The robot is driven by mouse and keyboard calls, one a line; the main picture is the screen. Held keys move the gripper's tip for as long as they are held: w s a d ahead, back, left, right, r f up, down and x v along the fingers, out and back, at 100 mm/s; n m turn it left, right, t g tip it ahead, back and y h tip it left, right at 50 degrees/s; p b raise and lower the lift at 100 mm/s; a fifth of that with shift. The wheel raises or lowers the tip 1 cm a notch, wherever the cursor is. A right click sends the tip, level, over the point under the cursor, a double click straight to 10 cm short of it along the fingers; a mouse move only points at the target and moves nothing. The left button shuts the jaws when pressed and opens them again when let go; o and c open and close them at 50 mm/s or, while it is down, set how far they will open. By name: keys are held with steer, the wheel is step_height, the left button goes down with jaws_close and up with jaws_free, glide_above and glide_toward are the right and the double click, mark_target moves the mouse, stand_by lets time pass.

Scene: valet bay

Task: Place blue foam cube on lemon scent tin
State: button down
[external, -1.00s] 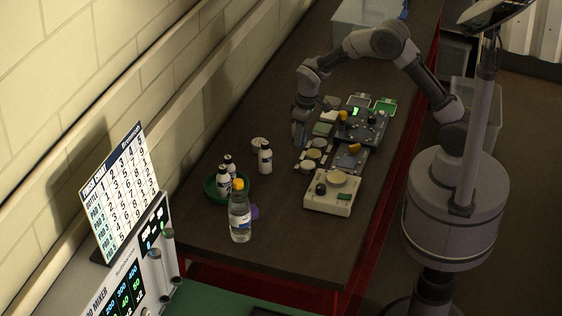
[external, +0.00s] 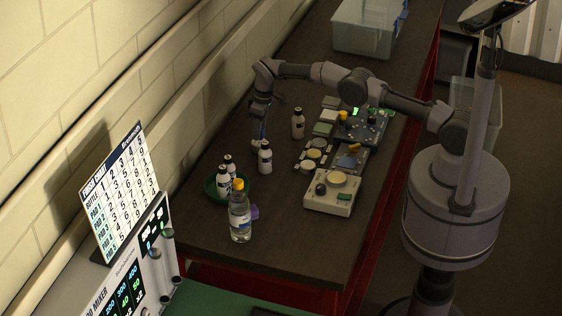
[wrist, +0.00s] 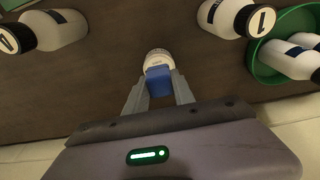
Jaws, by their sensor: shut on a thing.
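My gripper (wrist: 158,83) is shut on the blue foam cube (wrist: 158,82) in the wrist view, one finger on each side. A small round whitish tin (wrist: 157,56) shows just beyond the cube, and the cube covers part of it. It looks like the lemon scent tin, but its label is too small to read. I cannot tell whether cube and tin touch. In the external view my gripper (external: 258,138) points down behind a white bottle, and the tin is largely hidden there.
White black-capped bottles (external: 265,158) (external: 297,124) stand near my gripper. A green bowl (external: 211,187) holds more bottles. A clear yellow-capped bottle (external: 240,217) stands in front. Several devices and pads (external: 333,192) lie to the right. The tabletop beyond my gripper is clear.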

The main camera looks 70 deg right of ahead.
steer(key=shift+f, duration=0.9)
steer(key=shift+r, duration=0.15)
steer(key=c, duration=1.5)
jaws_free()
steer(key=shift+f, duration=0.2)
steer(key=o, duration=0.4)
steer(key=shift+o, duration=0.2)
